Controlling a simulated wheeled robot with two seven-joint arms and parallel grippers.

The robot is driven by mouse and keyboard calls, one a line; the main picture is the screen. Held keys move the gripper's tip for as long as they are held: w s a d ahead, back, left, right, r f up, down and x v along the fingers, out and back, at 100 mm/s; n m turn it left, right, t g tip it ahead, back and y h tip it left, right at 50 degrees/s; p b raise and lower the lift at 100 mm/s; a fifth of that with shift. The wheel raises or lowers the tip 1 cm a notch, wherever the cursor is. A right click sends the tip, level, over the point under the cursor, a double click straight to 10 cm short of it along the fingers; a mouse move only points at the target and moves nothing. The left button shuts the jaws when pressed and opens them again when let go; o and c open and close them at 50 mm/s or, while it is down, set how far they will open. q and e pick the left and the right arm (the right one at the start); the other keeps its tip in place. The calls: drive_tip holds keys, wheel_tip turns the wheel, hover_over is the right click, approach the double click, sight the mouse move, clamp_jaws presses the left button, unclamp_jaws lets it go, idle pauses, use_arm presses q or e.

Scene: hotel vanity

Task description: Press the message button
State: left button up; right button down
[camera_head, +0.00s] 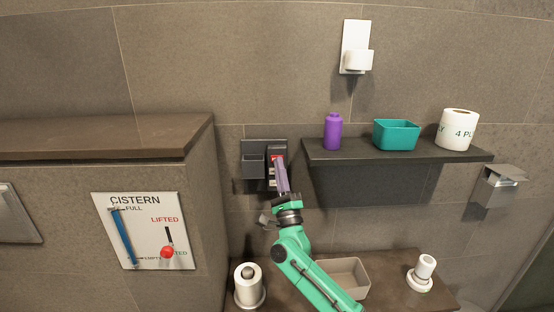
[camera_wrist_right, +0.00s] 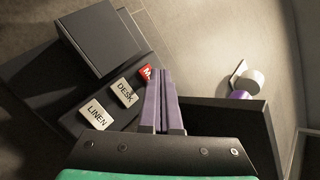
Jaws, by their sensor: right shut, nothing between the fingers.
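A dark wall unit (camera_head: 252,160) hangs on the tiled wall, left of the shelf. In the right wrist view its panel carries a white LINEN button (camera_wrist_right: 97,114), a white DESK button (camera_wrist_right: 125,92) and a red button (camera_wrist_right: 146,71) marked with an M. The rest of the red button's label is hidden behind my fingers. My right gripper (camera_head: 281,164) is shut and empty, its purple fingers pointing up at the panel. In the wrist view the fingertips (camera_wrist_right: 160,72) overlap the right side of the red button; I cannot tell whether they touch it. My left gripper is out of view.
A dark shelf (camera_head: 395,155) right of the unit holds a purple bottle (camera_head: 333,132), a teal bin (camera_head: 396,134) and a paper roll (camera_head: 457,129). Below, a counter carries a beige tray (camera_head: 349,272) and a roll holder (camera_head: 248,287). A cistern panel (camera_head: 142,232) is at left.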

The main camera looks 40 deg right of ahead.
drive_tip(key=shift+s+a, duration=0.3)
drive_tip(key=shift+s, duration=0.2)
drive_tip(key=shift+a+p, duration=0.1)
drive_tip(key=shift+p, duration=0.2)
drive_tip(key=s+a+p, duration=0.1)
drive_tip(key=s, duration=0.1)
drive_tip(key=s+a+p, duration=0.1)
drive_tip(key=s+a, duration=0.1)
idle(0.7)
